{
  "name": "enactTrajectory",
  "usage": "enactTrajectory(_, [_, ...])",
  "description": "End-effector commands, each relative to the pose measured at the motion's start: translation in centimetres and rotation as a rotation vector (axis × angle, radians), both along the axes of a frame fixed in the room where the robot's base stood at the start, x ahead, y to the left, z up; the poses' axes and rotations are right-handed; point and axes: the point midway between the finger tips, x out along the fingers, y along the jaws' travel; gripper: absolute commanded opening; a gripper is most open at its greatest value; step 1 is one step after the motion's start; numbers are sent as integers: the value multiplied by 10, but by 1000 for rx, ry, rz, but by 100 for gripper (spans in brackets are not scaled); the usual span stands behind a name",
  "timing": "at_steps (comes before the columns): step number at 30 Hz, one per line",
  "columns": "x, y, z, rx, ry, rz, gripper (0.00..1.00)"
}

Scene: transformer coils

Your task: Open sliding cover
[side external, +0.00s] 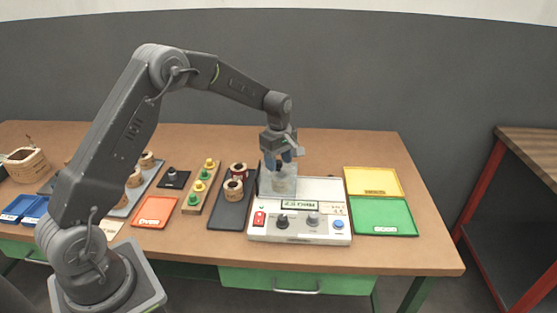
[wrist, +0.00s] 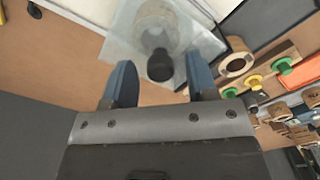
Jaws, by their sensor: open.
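The sliding cover (side external: 266,185) is a clear, box-like piece on the left part of the white tester (side external: 325,193). In the wrist view the clear cover (wrist: 118,42) shows with a black round knob (wrist: 160,65) and a pale round shape seen through it. My gripper (side external: 286,157) is above the cover, pointing down. In the wrist view its two blue fingers (wrist: 161,75) are apart, one on either side of the knob. I cannot tell whether they touch it. The inside of the cover is partly hidden by the fingers in the side view.
A yellow tray (side external: 372,181) and a green tray (side external: 383,216) lie right of the tester. A dark tray (side external: 228,214) with coils is on its left. A wooden strip (side external: 196,203) with green and yellow pegs and an orange tray (side external: 154,211) lie farther left.

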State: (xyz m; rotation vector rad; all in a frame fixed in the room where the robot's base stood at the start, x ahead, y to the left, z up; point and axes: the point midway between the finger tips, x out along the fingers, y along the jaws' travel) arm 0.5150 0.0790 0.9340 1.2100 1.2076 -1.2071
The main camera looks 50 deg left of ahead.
Motion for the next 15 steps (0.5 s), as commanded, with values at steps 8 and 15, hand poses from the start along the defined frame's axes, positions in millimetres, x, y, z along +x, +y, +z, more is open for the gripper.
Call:
enactTrajectory(8, [0, 0, 0, 0, 0, 0, 45])
enactTrajectory(15, [0, 0, 0, 0, 0, 0, 22])
